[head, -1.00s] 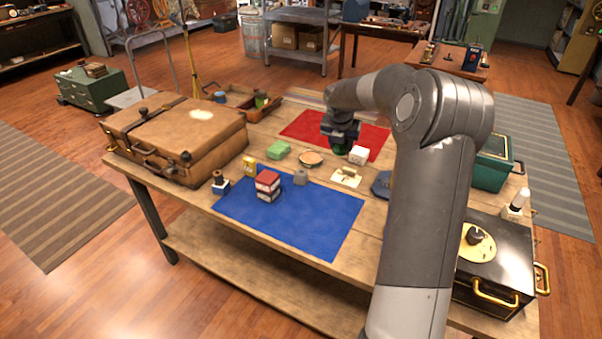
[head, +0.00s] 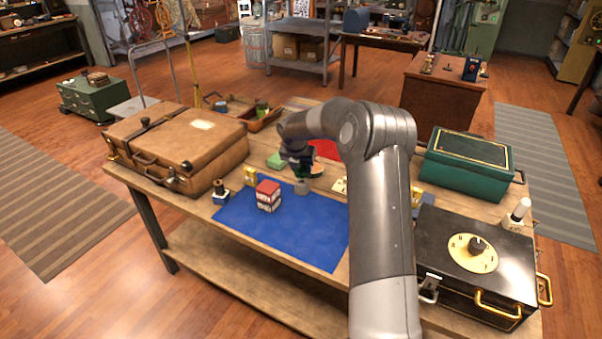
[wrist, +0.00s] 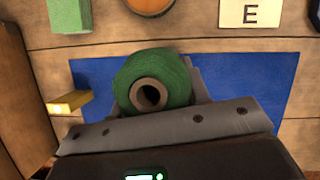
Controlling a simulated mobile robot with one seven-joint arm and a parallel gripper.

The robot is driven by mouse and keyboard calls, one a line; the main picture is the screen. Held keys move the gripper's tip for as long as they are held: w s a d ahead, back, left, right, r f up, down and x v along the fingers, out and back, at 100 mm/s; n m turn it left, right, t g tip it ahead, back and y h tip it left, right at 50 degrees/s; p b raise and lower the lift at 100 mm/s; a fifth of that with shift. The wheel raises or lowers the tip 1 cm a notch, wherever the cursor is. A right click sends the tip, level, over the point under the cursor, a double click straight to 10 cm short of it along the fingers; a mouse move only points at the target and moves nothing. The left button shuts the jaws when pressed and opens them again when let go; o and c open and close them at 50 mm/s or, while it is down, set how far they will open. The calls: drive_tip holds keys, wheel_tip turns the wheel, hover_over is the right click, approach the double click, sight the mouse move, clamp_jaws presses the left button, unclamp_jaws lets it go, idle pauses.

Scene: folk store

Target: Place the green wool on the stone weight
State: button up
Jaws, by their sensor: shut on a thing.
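My gripper (head: 298,163) is shut on the green wool, a spool with a brown hollow core. The green wool (wrist: 137,75) fills the middle of the wrist view, between the fingers, its core end facing the camera. In the head view my gripper mostly hides it. The stone weight (head: 301,187) is a small grey block on the blue mat (head: 270,234), near its far edge. In the head view it shows just below my gripper and the wool; I cannot tell the exact gap. In the wrist view I cannot see the weight.
A red and white box (head: 268,196) stands on the blue mat, left of the weight. A yellow block (wrist: 68,104) is at the mat's edge. A green block (head: 277,159) and an E card (wrist: 249,14) lie beyond. The mat's front is clear.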

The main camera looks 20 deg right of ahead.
drive_tip(key=shift+f, duration=1.25)
drive_tip(key=shift+f, duration=0.15)
drive_tip(key=o, duration=0.9)
drive_tip(key=shift+o, duration=0.2)
